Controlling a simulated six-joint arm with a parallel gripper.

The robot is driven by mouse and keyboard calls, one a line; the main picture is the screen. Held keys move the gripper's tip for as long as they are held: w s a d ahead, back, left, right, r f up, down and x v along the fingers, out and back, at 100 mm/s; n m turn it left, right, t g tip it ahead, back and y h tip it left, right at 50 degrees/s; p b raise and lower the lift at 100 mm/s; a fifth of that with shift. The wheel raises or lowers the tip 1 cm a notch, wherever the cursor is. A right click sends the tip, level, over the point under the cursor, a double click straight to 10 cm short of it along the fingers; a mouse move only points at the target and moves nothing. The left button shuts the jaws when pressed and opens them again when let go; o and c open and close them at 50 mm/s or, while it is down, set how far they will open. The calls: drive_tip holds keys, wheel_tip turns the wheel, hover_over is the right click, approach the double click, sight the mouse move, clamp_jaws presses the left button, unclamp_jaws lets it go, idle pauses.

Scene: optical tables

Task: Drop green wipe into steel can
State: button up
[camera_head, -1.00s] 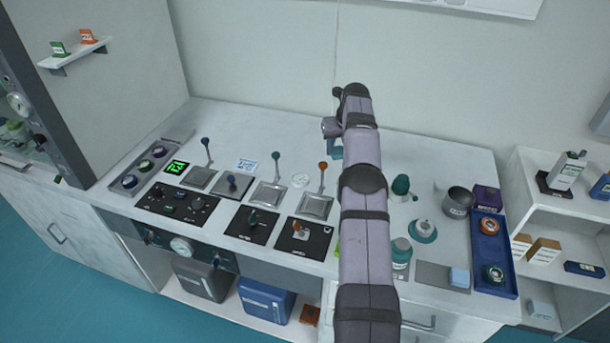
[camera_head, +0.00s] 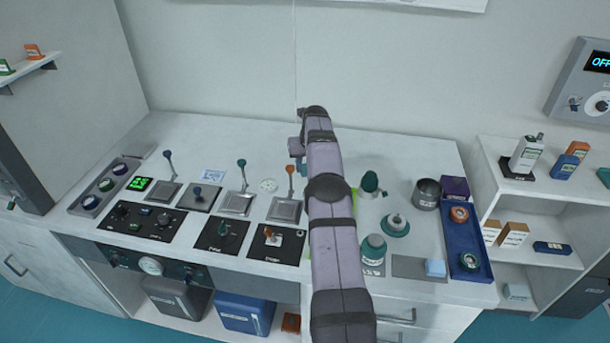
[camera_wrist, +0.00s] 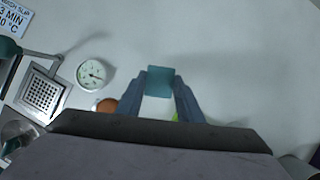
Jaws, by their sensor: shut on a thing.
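My gripper (camera_wrist: 160,98) is shut on a small teal-green block, which I take to be the green wipe (camera_wrist: 160,80), held between the fingertips in the wrist view. In the head view my gripper (camera_head: 297,158) is mostly behind my arm, over the back middle of the bench. The steel can (camera_head: 427,196) is an open grey cylinder standing upright on the bench, well to the right of my gripper. The can is not in the wrist view.
Between my arm and the can stand a dark green rounded item (camera_head: 370,184) and a teal round piece (camera_head: 395,225). A blue tray (camera_head: 466,248) lies right of the can. Levers and a dial (camera_wrist: 92,74) are to the left.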

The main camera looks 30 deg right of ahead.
drive_tip(key=shift+f+p, duration=0.6)
drive_tip(key=shift+f, duration=1.4)
drive_tip(key=shift+f, duration=0.1)
drive_tip(key=o, duration=0.6)
drive_tip(key=shift+f, duration=0.1)
drive_tip(key=shift+o, duration=0.7)
drive_tip(key=shift+r, duration=0.3)
drive_tip(key=shift+s+r, duration=0.15)
drive_tip(key=shift+r, duration=0.25)
drive_tip(key=b+v, duration=0.3)
drive_tip(key=v, duration=0.8)
drive_tip(key=shift+a, duration=0.1)
